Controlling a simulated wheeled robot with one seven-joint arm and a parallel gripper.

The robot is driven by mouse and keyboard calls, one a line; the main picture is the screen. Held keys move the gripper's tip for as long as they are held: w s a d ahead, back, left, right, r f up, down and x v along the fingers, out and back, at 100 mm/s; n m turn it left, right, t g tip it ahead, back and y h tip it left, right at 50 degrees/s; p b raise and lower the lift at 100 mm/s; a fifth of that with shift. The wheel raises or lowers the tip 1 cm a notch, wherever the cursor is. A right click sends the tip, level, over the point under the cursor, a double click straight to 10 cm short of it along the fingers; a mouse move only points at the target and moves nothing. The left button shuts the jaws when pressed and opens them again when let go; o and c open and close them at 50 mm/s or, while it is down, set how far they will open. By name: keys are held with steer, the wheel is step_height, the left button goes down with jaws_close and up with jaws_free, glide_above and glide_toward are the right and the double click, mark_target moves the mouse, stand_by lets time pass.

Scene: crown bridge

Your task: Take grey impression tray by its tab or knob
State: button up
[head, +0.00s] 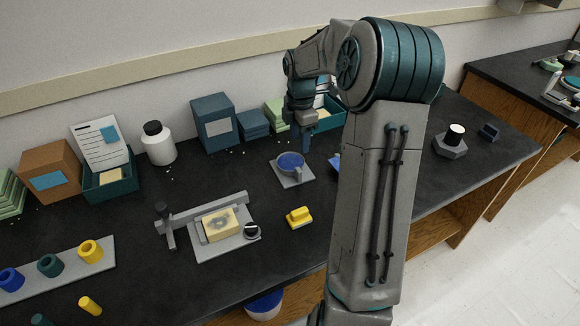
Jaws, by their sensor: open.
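A small grey square piece (280,182) lies on the dark bench with a rounded blue bowl-like part (290,160) on it. A short grey bit sticks out at its front, possibly a tab. I cannot tell for sure whether this is the grey impression tray. My gripper (303,148) points down just above and behind the right side of this piece. It is open, with nothing visible between the fingers. A small gap or contact with the piece cannot be told apart. Another blue piece (334,166) shows partly, hidden behind my arm.
A grey fixture (200,253) with a beige block stands front left, with a yellow piece (299,217) to its right. Boxes, a white bottle (158,148) and bins line the wall. A grey hexagonal holder (450,146) stands right. My arm hides the middle bench.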

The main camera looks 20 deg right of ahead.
mark_target(299, 170)
step_height(299, 170, down, 11)
steer(key=shift+s, duration=0.1)
jaws_close()
stand_by(0.4)
